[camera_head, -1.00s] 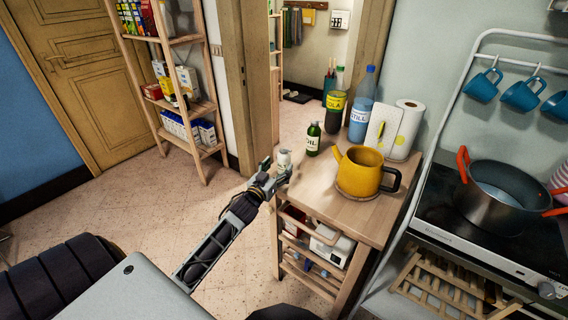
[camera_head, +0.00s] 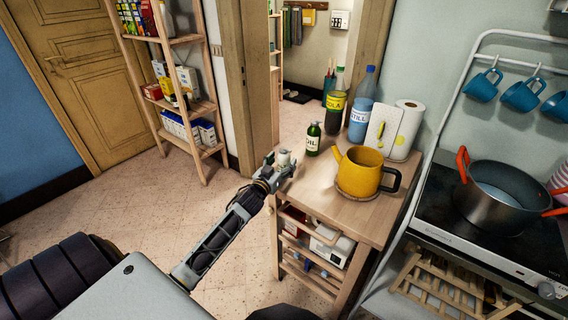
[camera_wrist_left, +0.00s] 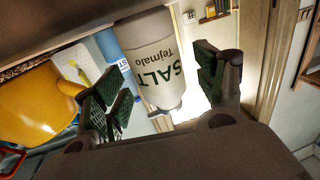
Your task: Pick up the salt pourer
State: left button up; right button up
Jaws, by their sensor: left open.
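The salt pourer (camera_head: 284,157) is a small white container at the left edge of the wooden cart top, partly hidden behind my left gripper (camera_head: 279,166) in the head view. In the left wrist view the salt pourer (camera_wrist_left: 150,62) shows large, with dark "SALT" lettering. The green-padded fingers of my left gripper (camera_wrist_left: 163,75) are open, one on each side of it. I see gaps between the pads and the pourer, so it is not gripped. My right gripper is not in view.
A green oil bottle (camera_head: 313,140) stands just behind the pourer. A yellow pot (camera_head: 359,172) is to its right on the cart top (camera_head: 318,190). Cola (camera_head: 335,105) and water (camera_head: 361,107) bottles and a paper roll (camera_head: 405,135) stand farther back. Open floor lies left.

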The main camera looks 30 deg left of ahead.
aim_at(284, 149)
pick_arm(q)
jog(key=shift+w+a, duration=0.1)
jog(key=shift+w, duration=0.95)
jog(key=c, duration=1.3)
jog(key=shift+r, duration=0.1)
jog(key=shift+r, duration=0.5)
notch_tip(284, 149, up, 9)
jog(key=shift+f+p, duration=0.2)
jog(key=shift+p, duration=0.4)
jog(key=shift+r, duration=0.1)
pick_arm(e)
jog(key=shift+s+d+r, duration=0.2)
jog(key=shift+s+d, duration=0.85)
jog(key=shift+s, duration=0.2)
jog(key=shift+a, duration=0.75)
